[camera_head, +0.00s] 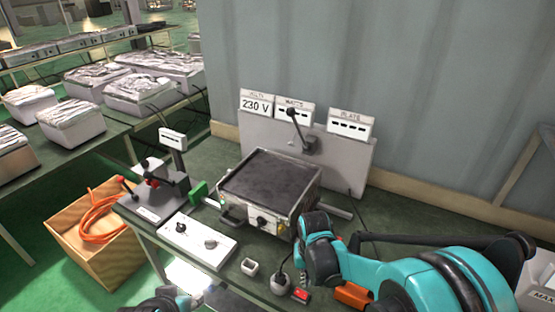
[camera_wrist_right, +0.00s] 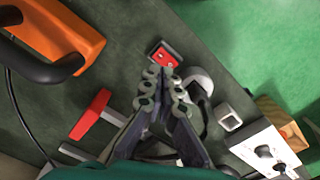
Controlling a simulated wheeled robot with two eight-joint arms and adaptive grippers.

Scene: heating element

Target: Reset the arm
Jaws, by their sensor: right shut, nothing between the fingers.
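My right arm (camera_head: 430,275) comes in from the right, with its wrist over the front of the bench, right of the hot plate (camera_head: 270,185). In the right wrist view my right gripper (camera_wrist_right: 163,88) is shut and empty, its fingertips together above the green bench top. A red switch (camera_wrist_right: 166,55) lies just beyond the tips, and a white rounded holder (camera_wrist_right: 198,80) is beside them. The wrist hides the fingers in the head view. Of my left arm only a dark and teal part (camera_head: 165,302) shows at the bottom edge; its finger state is unclear.
A white control box (camera_head: 198,242) with knobs and a small white cup (camera_head: 249,266) stand near the front edge. An orange tool (camera_wrist_right: 55,40) and a red handle (camera_wrist_right: 90,114) lie close to the right gripper. A panel (camera_head: 355,160) with displays stands behind the hot plate.

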